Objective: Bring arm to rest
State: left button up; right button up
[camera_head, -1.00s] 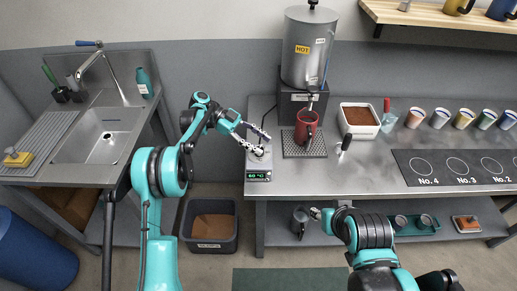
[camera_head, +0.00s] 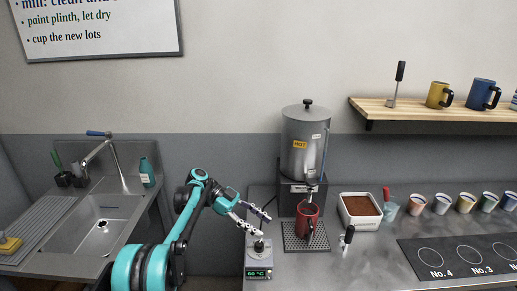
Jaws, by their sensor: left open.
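My left arm comes in from the lower left. My left gripper (camera_head: 254,223) is open and empty, its two fingers pointing right and down above the small scale (camera_head: 258,262) at the counter's left end. My right gripper is out of view.
A steel hot-water urn (camera_head: 305,143) stands behind the mug. A tray of brown grounds (camera_head: 361,209), a black-handled tool (camera_head: 347,238) and several cups lie to the right. The sink (camera_head: 92,223) is at left. A shelf (camera_head: 440,108) holds a yellow mug (camera_head: 439,95) and a blue mug (camera_head: 482,94).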

pick_arm(q)
jog(key=s+a+r+n+t+y, duration=0.2)
jog(key=s+a+n+t+y, duration=0.1)
jog(key=s+n, duration=0.3)
jog(key=s+a+r+n+t+y, duration=0.2)
jog(key=s+n+t, duration=0.2)
jog(key=s+n, duration=0.25)
jog(key=s+a+f+n+t+y, duration=0.2)
jog(key=s+a+f+n+y, duration=0.1)
jog(key=s+a+f+n, duration=0.1)
jog(key=s+a+f+n+t+y, duration=0.3)
jog(key=s+a+n, duration=0.3)
jog(key=s, duration=0.5)
jog(key=a+y, duration=0.1)
jog(key=a, duration=0.1)
jog(key=shift+s+a+f+t, duration=0.25)
jog(key=shift+a+f+t, duration=0.05)
jog(key=shift+a+f, duration=0.1)
